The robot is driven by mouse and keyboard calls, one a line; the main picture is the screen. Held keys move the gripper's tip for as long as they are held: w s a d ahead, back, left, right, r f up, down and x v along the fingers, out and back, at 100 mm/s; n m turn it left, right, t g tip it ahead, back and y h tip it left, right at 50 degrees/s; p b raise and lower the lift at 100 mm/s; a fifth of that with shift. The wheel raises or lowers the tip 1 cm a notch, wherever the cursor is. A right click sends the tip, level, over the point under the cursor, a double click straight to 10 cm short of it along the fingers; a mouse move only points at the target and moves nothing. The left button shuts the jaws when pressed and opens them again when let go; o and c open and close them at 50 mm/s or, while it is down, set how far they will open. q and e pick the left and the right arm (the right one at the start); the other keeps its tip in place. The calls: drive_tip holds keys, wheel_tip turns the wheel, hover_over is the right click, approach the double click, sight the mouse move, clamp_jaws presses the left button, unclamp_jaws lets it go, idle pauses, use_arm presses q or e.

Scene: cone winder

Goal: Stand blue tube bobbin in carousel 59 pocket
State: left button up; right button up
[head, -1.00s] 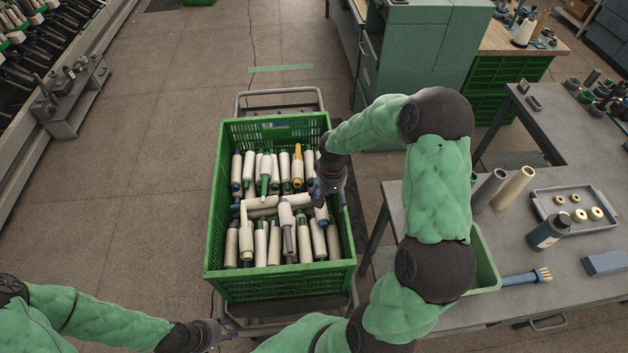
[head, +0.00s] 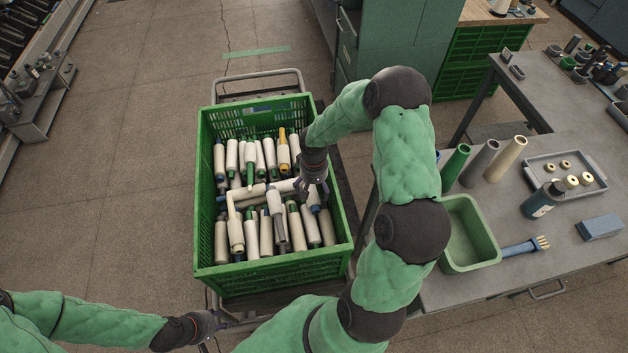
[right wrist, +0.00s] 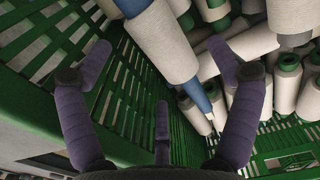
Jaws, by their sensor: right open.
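In the right wrist view, a bobbin with cream yarn on a blue tube (right wrist: 165,45) lies tilted, with its blue end pointing down toward other bobbins. My right gripper (right wrist: 162,75) is open, its purple fingers spread around the near side of this bobbin; I cannot tell whether they touch it. In the head view my right gripper (head: 313,187) is at the right side of the green crate (head: 270,270), low among the bobbins, partly hiding them. My left gripper (head: 207,325) is near the crate's front left, away from the bobbins; its fingers are too small to read. I cannot make out carousel 59.
The crate, on a cart (head: 262,80), holds several bobbins, some lying across others. Its perforated wall is close to my right gripper. To the right, a grey table (head: 490,270) bears a green bin (head: 466,262), standing tubes (head: 480,160) and a tray (head: 600,186).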

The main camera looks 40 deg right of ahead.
sight(314, 191)
use_arm(q)
drive_tip(key=shift+f+b, duration=0.35)
drive_tip(key=shift+f, duration=0.15)
use_arm(e)
drive_tip(key=shift+f, duration=2)
drive_tip(key=c, duration=1.3)
use_arm(q)
drive_tip(key=shift+r+p, duration=0.9)
use_arm(e)
drive_tip(key=shift+r, duration=1.65)
use_arm(q)
wheel_tip(314, 191, up, 8)
drive_tip(key=p, duration=0.8)
use_arm(e)
drive_tip(key=shift+r, duration=6.4)
